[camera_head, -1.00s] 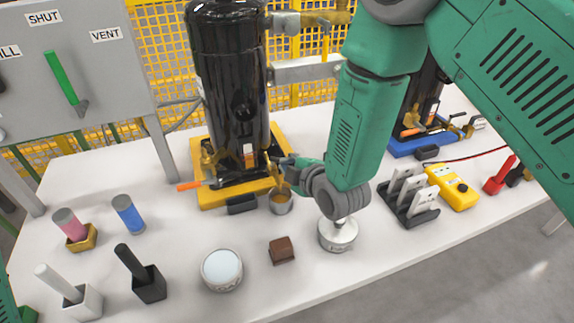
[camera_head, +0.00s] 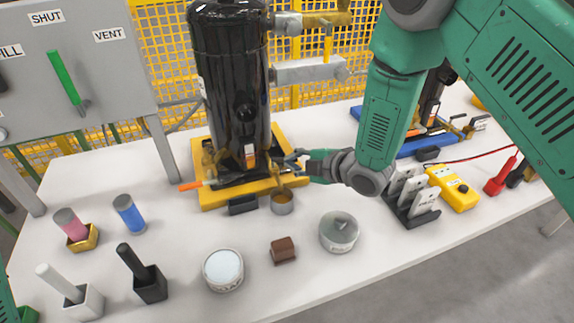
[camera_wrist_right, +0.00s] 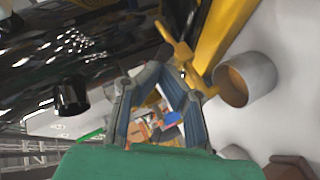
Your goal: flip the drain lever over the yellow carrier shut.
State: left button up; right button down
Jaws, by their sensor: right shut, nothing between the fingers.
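The yellow carrier (camera_head: 222,198) holds an upright black compressor (camera_head: 230,75). A small brass drain valve with its lever (camera_head: 278,172) sits at the carrier's front right corner, above a small metal cup (camera_head: 282,207). In the right wrist view the yellow lever (camera_wrist_right: 175,42) slants up and left from the valve, and the cup (camera_wrist_right: 250,78) is to its right. My right gripper (camera_head: 298,157) is shut and empty, just right of the lever; its fingers (camera_wrist_right: 152,82) show close beside the valve. I cannot tell whether they touch. My left gripper is out of view.
An orange-tipped rod (camera_head: 190,186) sticks out left of the carrier. A blue carrier (camera_head: 410,148) is behind.

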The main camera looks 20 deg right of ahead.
jog(key=shift+w+d+n+g+y, duration=0.4)
jog(key=shift+w+n+g+y, duration=0.2)
jog(key=shift+n+y, duration=0.25)
jog(key=shift+s+a, duration=0.1)
jog(key=shift+s, duration=0.05)
jog(key=shift+s+a, duration=0.3)
jog(key=shift+a, duration=0.35)
jog(key=shift+r, duration=0.1)
